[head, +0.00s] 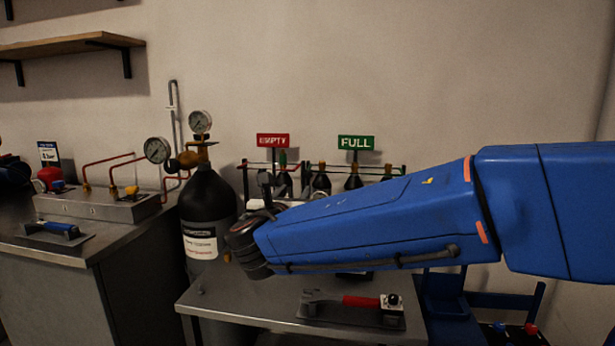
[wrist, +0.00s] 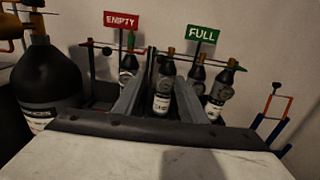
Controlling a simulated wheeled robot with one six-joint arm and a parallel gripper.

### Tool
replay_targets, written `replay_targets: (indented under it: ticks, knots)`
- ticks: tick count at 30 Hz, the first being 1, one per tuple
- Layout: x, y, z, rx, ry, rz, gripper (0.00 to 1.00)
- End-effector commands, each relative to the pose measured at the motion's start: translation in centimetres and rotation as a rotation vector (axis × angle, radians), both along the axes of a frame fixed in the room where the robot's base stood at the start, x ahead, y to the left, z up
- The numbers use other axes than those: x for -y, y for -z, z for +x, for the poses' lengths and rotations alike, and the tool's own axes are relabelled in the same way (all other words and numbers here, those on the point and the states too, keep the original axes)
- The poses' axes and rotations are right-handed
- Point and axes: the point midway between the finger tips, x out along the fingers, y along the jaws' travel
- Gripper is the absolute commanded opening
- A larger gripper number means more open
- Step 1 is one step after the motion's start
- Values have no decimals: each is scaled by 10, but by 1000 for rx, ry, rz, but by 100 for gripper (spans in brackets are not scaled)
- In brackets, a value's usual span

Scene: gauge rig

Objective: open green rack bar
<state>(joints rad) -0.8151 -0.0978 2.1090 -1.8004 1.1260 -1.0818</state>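The rack under the green FULL sign (head: 356,143) has a thin green bar (head: 387,170) across its front, above several small dark bottles. The bar (wrist: 239,67) also shows in the wrist view, running near the bottle necks; its left part is hard to make out. My gripper (wrist: 164,76) is open, its two grey fingers pointing toward the rack. A bottle (wrist: 163,97) shows between the fingers, apparently beyond them; I cannot tell whether they touch anything. In the head view my blue arm covers most of the rack's lower part and much of the gripper.
A red EMPTY sign (head: 273,141) marks the neighbouring rack section on the left. A large black cylinder (head: 207,212) with gauges stands further left. A red-handled tool (head: 350,300) lies on the steel table (head: 235,297) in front. A blue and red frame (wrist: 272,112) stands right.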

Motion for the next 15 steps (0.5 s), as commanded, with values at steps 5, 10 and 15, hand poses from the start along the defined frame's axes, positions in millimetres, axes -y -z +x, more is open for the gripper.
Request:
replay_targets:
  ticks: [5, 10, 15]
  knots:
    - [8, 1, 22, -1, 5, 1, 38]
    - [16, 1, 50, -1, 7, 2, 38]
    - [24, 1, 79, -2, 6, 3, 38]
